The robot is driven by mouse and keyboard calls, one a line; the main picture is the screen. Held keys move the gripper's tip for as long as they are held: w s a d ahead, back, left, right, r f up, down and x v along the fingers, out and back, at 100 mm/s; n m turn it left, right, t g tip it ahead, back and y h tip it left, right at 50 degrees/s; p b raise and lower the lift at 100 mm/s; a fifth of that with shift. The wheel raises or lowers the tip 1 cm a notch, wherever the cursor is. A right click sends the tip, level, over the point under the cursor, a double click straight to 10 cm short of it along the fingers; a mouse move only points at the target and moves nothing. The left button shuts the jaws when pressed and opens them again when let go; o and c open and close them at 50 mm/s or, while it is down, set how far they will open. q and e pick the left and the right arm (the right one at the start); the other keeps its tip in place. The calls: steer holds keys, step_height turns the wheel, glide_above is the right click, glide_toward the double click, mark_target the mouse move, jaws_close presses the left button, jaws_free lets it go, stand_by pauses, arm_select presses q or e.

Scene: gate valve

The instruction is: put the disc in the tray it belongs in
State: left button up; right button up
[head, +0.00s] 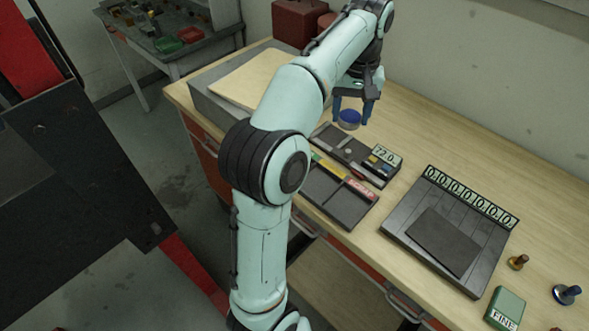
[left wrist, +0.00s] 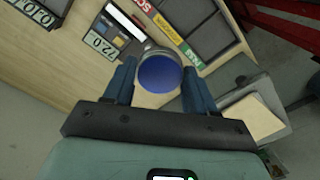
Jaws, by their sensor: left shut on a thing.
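My left gripper (head: 355,112) is shut on a round disc with a blue face (head: 349,120) and holds it above the bench, just behind the display device. In the left wrist view the disc (left wrist: 160,74) sits between the two blue fingers (left wrist: 158,84). A dark divided tray (head: 335,203) lies at the bench's front edge, with a green, yellow and red label strip; the red label reads SCRAP. In the left wrist view the tray (left wrist: 190,18) shows several compartments. My arm hides its left end in the head view. My right gripper is not in view.
A green box (head: 505,308) and small knobs stand further right. The bench behind the disc is clear.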

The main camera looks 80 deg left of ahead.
arm_select(q)
steer(key=s+a+r+n+b, duration=0.15)
steer(key=s+a+n, duration=0.4)
steer(key=s, duration=0.65)
step_height(320, 180, down, 15)
steer(key=b, duration=0.4)
steer(key=shift+w+b, duration=0.1)
steer(key=shift+b, duration=0.3)
steer(key=shift+a+f+b, duration=0.1)
steer(key=shift+f+b, duration=0.4)
steer(key=shift+f, duration=1.9)
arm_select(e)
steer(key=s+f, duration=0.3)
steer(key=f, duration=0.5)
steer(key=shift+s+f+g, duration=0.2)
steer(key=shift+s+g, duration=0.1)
arm_select(q)
steer(key=shift+f, duration=0.2)
steer(key=o, duration=1)
steer(key=shift+o, duration=0.2)
